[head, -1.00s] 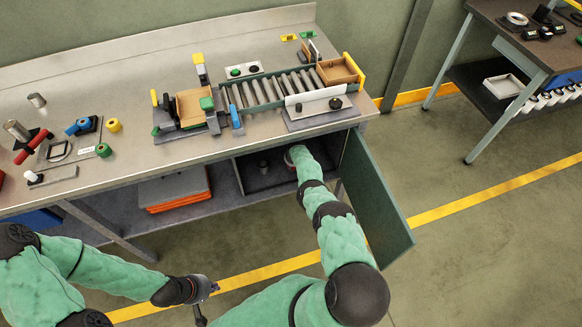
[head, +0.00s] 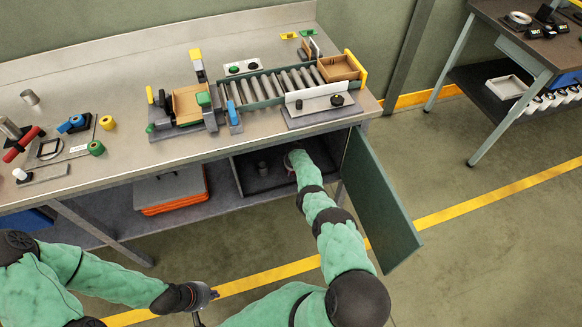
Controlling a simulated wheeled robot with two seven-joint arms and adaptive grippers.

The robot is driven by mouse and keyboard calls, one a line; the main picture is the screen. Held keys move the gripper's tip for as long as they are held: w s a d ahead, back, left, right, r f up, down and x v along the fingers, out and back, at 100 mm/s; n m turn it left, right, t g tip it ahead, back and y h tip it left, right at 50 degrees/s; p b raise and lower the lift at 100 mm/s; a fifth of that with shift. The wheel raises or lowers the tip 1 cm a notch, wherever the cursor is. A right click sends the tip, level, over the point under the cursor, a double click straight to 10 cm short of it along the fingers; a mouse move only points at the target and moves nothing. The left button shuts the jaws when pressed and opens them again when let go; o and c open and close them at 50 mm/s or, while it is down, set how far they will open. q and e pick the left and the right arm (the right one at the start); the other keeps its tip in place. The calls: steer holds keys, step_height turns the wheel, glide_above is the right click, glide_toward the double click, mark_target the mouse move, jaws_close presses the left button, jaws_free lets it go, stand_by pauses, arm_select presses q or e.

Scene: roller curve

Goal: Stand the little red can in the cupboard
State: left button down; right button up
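The cupboard (head: 243,178) is an open dark compartment under the right part of the workbench. Its green door (head: 378,205) stands open to the right. My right arm reaches into the cupboard, and its wrist end is at the opening. The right gripper's fingers are hidden under the bench top, so I cannot see whether they hold anything. I cannot make out the little red can. A small grey can-like object (head: 263,168) stands inside the cupboard, left of my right wrist. My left gripper (head: 207,305) is low in front of the bench, its fingers apart and empty.
A roller conveyor (head: 270,88) with wooden trays stands on the bench above the cupboard. A red cylinder (head: 22,145) and several small items lie at the bench's left. The floor in front is clear.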

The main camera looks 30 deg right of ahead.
steer(key=shift+r, duration=0.1)
steer(key=d+p+v, duration=0.1)
steer(key=p+v, duration=0.5)
steer(key=p, duration=0.3)
steer(key=s+a+p, duration=0.4)
steer(key=s+p, duration=0.7)
steer(key=p, duration=0.1)
steer(key=s+a+r+n+g+y, duration=0.1)
steer(key=a+r+n+y, duration=0.1)
steer(key=a+r+n, duration=0.6)
steer(key=s+a+r+n+y, duration=0.2)
steer(key=a+r+n, duration=0.2)
steer(key=a+n, duration=0.75)
steer(key=s+a+r+n+g, duration=0.1)
steer(key=s+a+r+n, duration=0.2)
steer(key=s+r+n, duration=0.2)
steer(key=s+a+r+n+g, duration=0.1)
steer(key=s+a+r+n, duration=0.3)
steer(key=s+r, duration=0.5)
steer(key=s+a+r+n+y, duration=0.1)
steer(key=s+a+r+n, duration=0.3)
steer(key=s+r+n, duration=0.4)
steer(key=shift+s+g, duration=0.4)
steer(key=shift+s, duration=0.7)
steer(key=shift+a+f, duration=0.1)
